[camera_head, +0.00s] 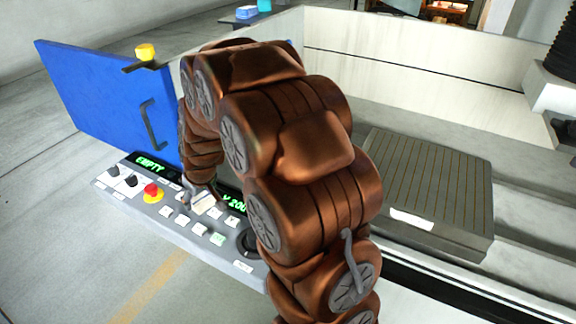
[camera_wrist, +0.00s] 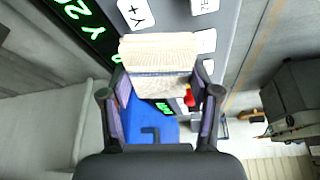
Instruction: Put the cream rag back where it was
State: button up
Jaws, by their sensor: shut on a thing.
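The cream rag (camera_wrist: 158,52) is a folded, ribbed cloth between the two fingers of my gripper (camera_wrist: 160,88) in the wrist view. The fingers press on its left and right sides. In the head view, my gripper (camera_head: 205,198) hangs low over the control panel's buttons, and a small pale patch of the rag (camera_head: 203,205) shows at its tip. I cannot tell whether the rag touches the panel. My arm hides part of the panel and its surroundings.
The control panel (camera_head: 170,222) has white keys, a red stop button (camera_head: 153,192) and green displays. A slatted plate (camera_head: 428,180) lies right. Blue (camera_head: 247,12) and teal (camera_head: 264,5) items sit far back.

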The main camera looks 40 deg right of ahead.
jog(key=shift+n, duration=0.5)
jog(key=s+d, duration=0.2)
jog(key=d, duration=0.2)
jog(key=s+d+r+b, duration=0.1)
jog(key=s+d, duration=0.1)
jog(key=d, duration=0.2)
jog(key=s+d, duration=0.3)
jog(key=d, duration=0.1)
jog(key=shift+r+b, duration=0.25)
jog(key=shift+b, duration=0.05)
jog(key=s+d+r+n+y+b, duration=0.1)
jog(key=s+d+r+n+b, duration=0.1)
jog(key=s+d, duration=1)
jog(key=w+d+p, duration=0.1)
jog(key=w+d, duration=0.1)
jog(key=w, duration=0.2)
jog(key=w+d+f+p, duration=0.1)
jog(key=w+d+p, duration=0.1)
jog(key=w, duration=0.2)
jog(key=w+d+p, duration=0.1)
jog(key=w+d, duration=0.1)
jog(key=w, duration=0.2)
jog(key=shift+w+d+f, duration=0.1)
jog(key=shift+w+f, duration=0.1)
jog(key=shift+w, duration=0.2)
jog(key=shift+w, duration=0.1)
